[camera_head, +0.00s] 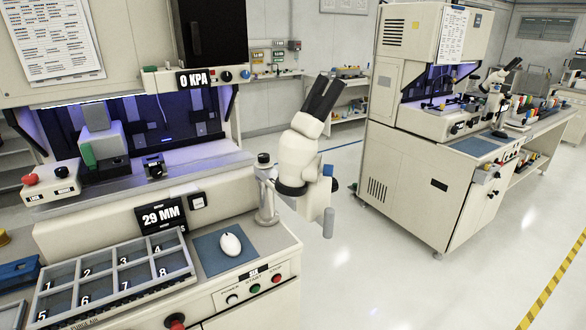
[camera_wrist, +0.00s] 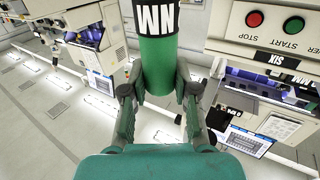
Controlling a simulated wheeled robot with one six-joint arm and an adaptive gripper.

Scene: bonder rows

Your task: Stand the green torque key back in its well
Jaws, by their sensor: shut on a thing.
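The green torque key (camera_wrist: 156,66) shows in the wrist view as a thick green cylinder with a black-and-white lettered label near the top edge. My gripper (camera_wrist: 158,95) is shut on it, one dark finger on each side. The key's upper part runs out of the wrist view, so its far end is hidden. The head view shows neither my gripper nor the held key. I cannot make out the key's well in either view.
A microscope (camera_head: 300,160) juts out at the bench's right end. Open floor (camera_head: 390,270) separates it from another bonder (camera_head: 420,190).

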